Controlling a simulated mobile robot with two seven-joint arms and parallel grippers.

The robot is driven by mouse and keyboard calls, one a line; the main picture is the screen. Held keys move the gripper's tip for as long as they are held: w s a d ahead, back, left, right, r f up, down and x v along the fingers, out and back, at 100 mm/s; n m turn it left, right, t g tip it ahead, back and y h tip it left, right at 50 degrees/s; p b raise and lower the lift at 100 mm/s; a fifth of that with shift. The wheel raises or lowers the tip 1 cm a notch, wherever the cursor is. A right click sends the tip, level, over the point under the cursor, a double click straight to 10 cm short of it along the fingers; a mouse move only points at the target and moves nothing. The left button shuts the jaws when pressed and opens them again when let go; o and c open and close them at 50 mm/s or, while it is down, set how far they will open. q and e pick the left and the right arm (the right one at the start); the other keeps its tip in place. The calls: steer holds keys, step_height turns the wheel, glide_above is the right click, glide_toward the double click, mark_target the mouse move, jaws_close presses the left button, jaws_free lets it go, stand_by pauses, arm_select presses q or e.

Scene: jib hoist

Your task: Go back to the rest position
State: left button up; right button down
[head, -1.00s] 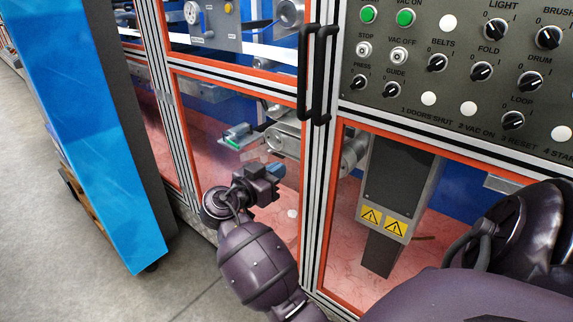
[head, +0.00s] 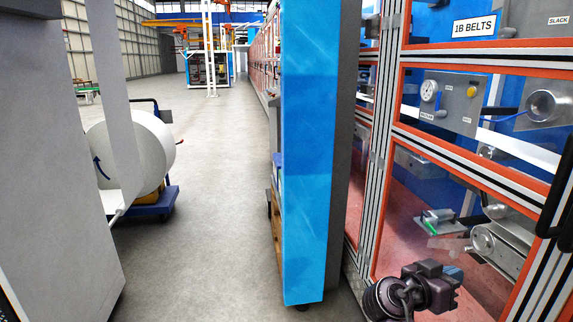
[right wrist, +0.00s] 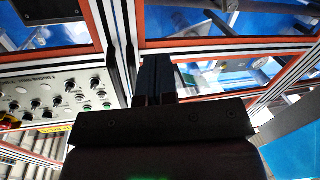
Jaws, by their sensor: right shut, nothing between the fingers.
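My right gripper (head: 455,274) is dark and low at the right of the head view, in front of the machine's orange-edged glass doors. Its fingers are together and hold nothing. In the right wrist view the closed fingers (right wrist: 157,78) point towards the door frames and stand apart from any object. My left gripper is not in view. The rest of my right arm is cut off by the bottom edge of the head view.
A tall blue panel (head: 308,150) stands left of the machine frame (head: 375,170). A white roll (head: 140,150) on a blue cart (head: 160,200) stands left. The control panel (right wrist: 55,102) shows in the wrist view.

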steer(key=w+a+f+n+t+y, duration=0.3)
steer(key=w+a+n+t+y, duration=0.3)
steer(key=n+t, duration=0.25)
steer(key=s+a+f+n+t+y+p, duration=0.2)
steer(key=s+a+f+n+y, duration=0.3)
steer(key=y, duration=0.3)
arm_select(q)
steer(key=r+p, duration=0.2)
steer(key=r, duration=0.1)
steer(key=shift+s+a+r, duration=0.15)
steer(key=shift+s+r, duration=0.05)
arm_select(e)
steer(key=s+f+g+y, duration=0.1)
steer(key=s+f, duration=0.3)
steer(key=s, duration=0.5)
steer(key=s+d+f+g+y, duration=0.1)
steer(key=s+f, duration=0.4)
steer(key=s, duration=0.5)
steer(key=s+d+f+g, duration=0.1)
steer(key=s+f+g, duration=0.1)
steer(key=s+f, duration=0.3)
steer(key=s, duration=0.4)
steer(key=shift+s+f+y, duration=0.15)
steer(key=shift+f+y, duration=0.1)
steer(key=shift+y, duration=0.15)
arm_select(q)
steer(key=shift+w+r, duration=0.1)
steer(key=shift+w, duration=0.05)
